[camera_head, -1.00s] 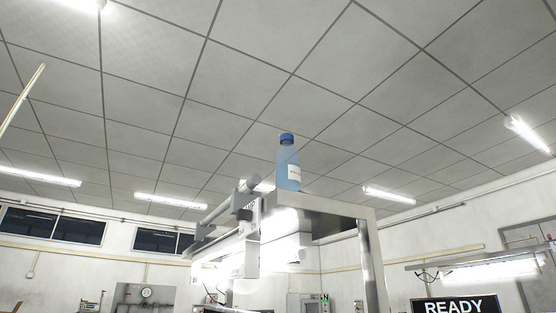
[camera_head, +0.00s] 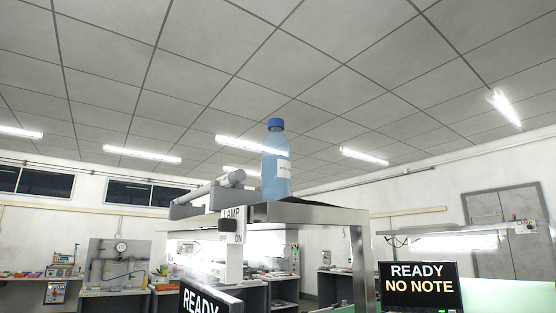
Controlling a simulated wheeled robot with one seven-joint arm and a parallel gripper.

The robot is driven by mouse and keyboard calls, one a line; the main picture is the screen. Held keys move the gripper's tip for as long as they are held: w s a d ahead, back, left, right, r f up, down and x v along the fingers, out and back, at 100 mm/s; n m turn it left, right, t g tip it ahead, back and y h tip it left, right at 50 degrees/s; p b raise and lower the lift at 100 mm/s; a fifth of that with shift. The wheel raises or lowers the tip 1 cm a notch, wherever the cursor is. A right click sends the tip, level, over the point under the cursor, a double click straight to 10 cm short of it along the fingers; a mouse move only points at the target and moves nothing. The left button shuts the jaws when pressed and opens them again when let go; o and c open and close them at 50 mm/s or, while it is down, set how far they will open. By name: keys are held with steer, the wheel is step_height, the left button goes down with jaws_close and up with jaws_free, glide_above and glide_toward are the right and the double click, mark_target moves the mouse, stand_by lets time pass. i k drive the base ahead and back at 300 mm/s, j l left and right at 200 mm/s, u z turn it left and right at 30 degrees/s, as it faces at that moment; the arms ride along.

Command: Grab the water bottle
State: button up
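The water bottle (camera_head: 276,163) is clear blue with a dark blue cap and a white label. It stands upright on top of a metal frame (camera_head: 318,215), seen from below. The frame's top edge hides the contact at its base. Nothing touches the bottle's visible sides. I cannot make out my gripper in this view.
A READY / NO NOTE screen (camera_head: 421,287) stands at right. Workbenches (camera_head: 35,290) line the back. Above the bottle is open space up to the ceiling.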

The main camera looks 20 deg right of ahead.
mark_target(276, 165)
steer(key=j+z, duration=0.25)
steer(key=j, duration=0.25)
steer(key=k+j+z, duration=0.2)
steer(key=j, duration=0.25)
steer(key=j+z, duration=0.25)
steer(key=j, duration=0.25)
